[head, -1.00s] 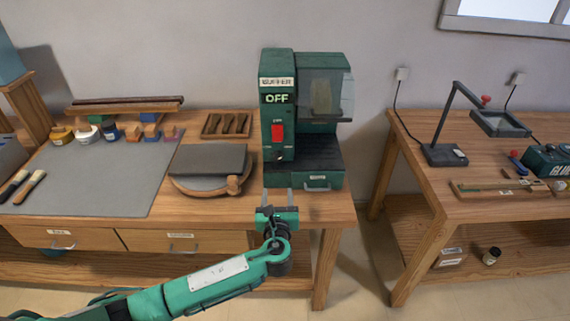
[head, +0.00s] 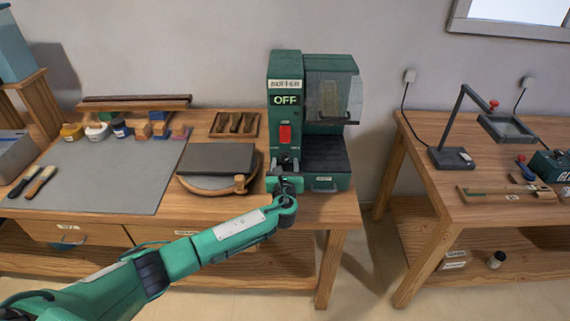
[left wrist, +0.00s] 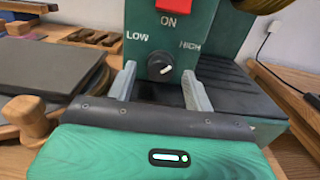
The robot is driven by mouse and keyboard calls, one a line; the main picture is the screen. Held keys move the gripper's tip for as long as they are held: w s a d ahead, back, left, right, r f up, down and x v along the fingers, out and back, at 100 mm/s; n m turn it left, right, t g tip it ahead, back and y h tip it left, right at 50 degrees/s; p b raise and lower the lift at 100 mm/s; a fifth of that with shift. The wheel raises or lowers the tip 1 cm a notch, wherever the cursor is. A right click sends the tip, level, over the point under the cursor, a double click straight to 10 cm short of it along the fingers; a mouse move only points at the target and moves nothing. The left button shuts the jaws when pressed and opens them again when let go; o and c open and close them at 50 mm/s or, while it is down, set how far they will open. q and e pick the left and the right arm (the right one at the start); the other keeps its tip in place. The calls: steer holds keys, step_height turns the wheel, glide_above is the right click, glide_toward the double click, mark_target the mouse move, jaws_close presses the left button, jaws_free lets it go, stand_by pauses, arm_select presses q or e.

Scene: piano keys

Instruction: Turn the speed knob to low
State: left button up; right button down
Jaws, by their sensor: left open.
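The white pointer mark is on the knob's lower right part. My left gripper (left wrist: 158,85) is open, with one finger on each side of the knob; I cannot tell whether they touch it. In the head view my left gripper (head: 285,168) hides part of the machine's lower front. My right gripper is not in view.
A dark slab on a round wooden board (head: 215,160) lies left of the machine. A tray with wooden pieces (head: 234,124) is behind it. A grey mat (head: 115,172) covers the bench's left part. A second bench with a lamp (head: 450,157) stands at the right.

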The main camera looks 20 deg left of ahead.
arm_select(q)
steer(key=shift+w+a, duration=0.1)
steer(key=shift+w, duration=0.1)
steer(key=c, duration=1)
steer(key=shift+o, duration=0.2)
steer(key=shift+f, duration=0.1)
